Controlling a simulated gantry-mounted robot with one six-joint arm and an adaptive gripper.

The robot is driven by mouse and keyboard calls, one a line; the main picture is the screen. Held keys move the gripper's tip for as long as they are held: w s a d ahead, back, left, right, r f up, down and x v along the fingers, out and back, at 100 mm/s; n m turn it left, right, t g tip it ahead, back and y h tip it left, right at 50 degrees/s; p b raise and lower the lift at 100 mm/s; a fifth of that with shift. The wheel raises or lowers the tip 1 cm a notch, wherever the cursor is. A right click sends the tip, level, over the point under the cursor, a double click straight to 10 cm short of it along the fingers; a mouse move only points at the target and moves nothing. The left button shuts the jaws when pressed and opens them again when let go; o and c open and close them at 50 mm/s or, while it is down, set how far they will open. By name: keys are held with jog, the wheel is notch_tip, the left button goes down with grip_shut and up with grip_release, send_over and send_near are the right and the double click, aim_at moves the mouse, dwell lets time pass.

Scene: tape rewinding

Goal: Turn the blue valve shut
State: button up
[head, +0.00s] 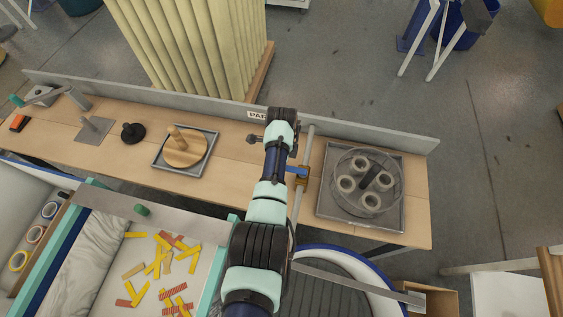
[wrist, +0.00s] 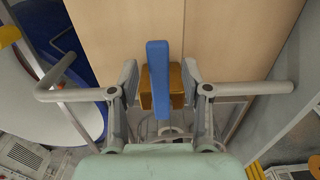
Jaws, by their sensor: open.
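The blue valve has a flat blue lever handle (wrist: 158,65) on a brass body (wrist: 176,88). In the head view the blue handle (head: 297,171) shows beside my arm, with the brass body (head: 302,180) on a grey pipe (head: 309,150). The handle lies roughly across the pipe. My gripper (wrist: 160,80) is open in the wrist view, one finger on each side of the handle. A small gap shows on both sides, and the fingers look apart from it.
The wooden bench (head: 235,195) carries a tray (head: 328,205) with a round clear-lidded holder to the right, and a tray (head: 160,160) with a wooden disc to the left. A grey back rail (head: 385,138) runs behind. A blue-rimmed round bin (head: 365,262) stands in front.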

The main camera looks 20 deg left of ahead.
notch_tip(320, 180, up, 12)
dwell(0.4)
dwell(0.3)
notch_tip(320, 180, up, 10)
jog(key=n+t+p, duration=0.7)
jog(key=n+p, duration=0.1)
jog(key=n, duration=0.1)
send_over(293, 169)
jog(key=s+d, duration=0.3)
jog(key=d, duration=0.2)
jog(key=s+d+r+n+t+p, duration=0.2)
jog(key=s+d+r+n+t, duration=0.1)
jog(key=s+r, duration=0.3)
jog(key=s+d+r+n+t+p, duration=0.1)
jog(key=s+d+r+n+t, duration=0.1)
jog(key=r, duration=0.6)
jog(key=s+d+n, duration=0.1)
jog(key=s+n, duration=0.1)
jog(key=s, duration=0.1)
jog(key=shift+s+r+n+t+p, duration=0.2)
jog(key=shift+s+n+t+p, duration=0.1)
jog(key=shift+s+t+p, duration=0.1)
